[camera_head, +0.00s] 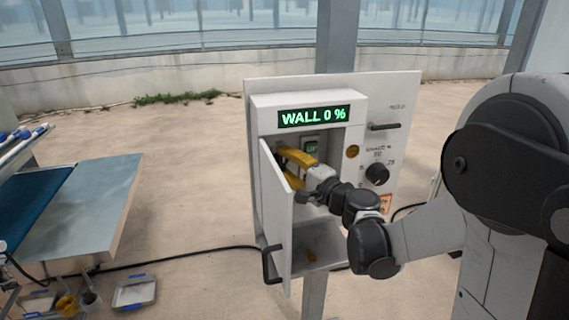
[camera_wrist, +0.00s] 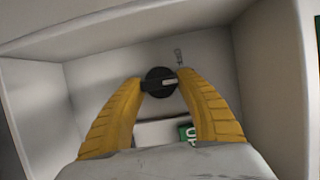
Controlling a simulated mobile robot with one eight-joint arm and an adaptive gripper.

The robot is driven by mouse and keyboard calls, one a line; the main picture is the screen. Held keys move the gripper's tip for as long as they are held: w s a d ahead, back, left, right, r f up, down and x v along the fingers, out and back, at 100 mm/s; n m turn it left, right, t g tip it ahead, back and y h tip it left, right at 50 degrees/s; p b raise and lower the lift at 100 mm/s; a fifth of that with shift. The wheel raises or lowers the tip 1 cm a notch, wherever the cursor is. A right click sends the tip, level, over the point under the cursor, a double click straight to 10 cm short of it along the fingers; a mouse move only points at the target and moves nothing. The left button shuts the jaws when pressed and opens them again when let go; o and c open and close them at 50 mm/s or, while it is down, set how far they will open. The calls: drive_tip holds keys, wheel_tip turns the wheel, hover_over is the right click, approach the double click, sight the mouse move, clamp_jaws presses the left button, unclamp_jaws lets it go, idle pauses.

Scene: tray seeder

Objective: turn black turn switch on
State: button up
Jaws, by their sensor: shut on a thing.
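In the head view my gripper (camera_head: 282,166) reaches into the box, and the switch is hidden behind the fingers.
The box door (camera_head: 276,215) stands open at the left, with a black handle (camera_head: 271,264). A green display (camera_head: 314,116) reads "WALL 0 %". A black dial (camera_head: 377,174) is on the panel at the right. A blue-topped bench (camera_head: 108,200) stands at the far left.

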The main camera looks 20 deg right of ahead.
drive_tip(key=o, duration=0.9)
drive_tip(key=v, duration=1.2)
drive_tip(key=shift+a, duration=0.1)
